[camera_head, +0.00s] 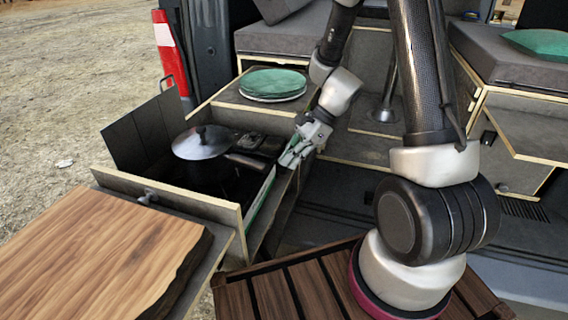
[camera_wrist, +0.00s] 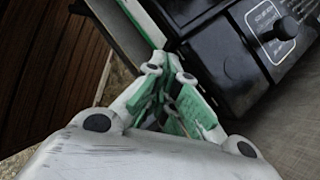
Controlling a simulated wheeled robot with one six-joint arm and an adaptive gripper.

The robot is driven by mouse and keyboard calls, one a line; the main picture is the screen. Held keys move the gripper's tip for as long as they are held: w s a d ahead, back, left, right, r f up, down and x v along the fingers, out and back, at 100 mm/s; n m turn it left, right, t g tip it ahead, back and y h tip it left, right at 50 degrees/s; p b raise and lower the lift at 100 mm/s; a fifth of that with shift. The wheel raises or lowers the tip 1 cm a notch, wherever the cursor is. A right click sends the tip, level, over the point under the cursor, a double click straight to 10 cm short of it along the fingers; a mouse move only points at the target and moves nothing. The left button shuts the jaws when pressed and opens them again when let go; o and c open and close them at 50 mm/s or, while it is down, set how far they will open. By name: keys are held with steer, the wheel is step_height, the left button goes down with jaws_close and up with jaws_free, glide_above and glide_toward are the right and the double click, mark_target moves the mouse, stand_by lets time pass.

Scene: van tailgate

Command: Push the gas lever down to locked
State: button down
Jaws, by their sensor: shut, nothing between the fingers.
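My gripper (camera_head: 292,156) hangs at the right edge of the drawer box in the head view, beside the black camping stove (camera_head: 262,146). In the wrist view my gripper (camera_wrist: 172,88) is shut, its green-padded fingers together and empty. The stove (camera_wrist: 225,62) fills the upper right there, with the fingertips close to its side; contact cannot be told. A black round knob (camera_wrist: 284,29) sits on its panel beside white printed markings. I cannot make out the gas lever for certain; it may be hidden by the fingers or lost in the dark stove side.
A lidded pot (camera_head: 201,143) stands in the drawer box, left of the stove. A wooden board (camera_head: 95,255) lies at the front left. Green-topped plates (camera_head: 273,84) are stacked behind the stove. The drawer's wall (camera_head: 262,207) runs close below my gripper.

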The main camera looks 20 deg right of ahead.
steer(key=d, duration=0.1)
steer(key=d+r, duration=0.1)
steer(key=d, duration=0.1)
steer(key=shift+w, duration=0.1)
steer(key=v, duration=1.2)
stand_by(0.3)
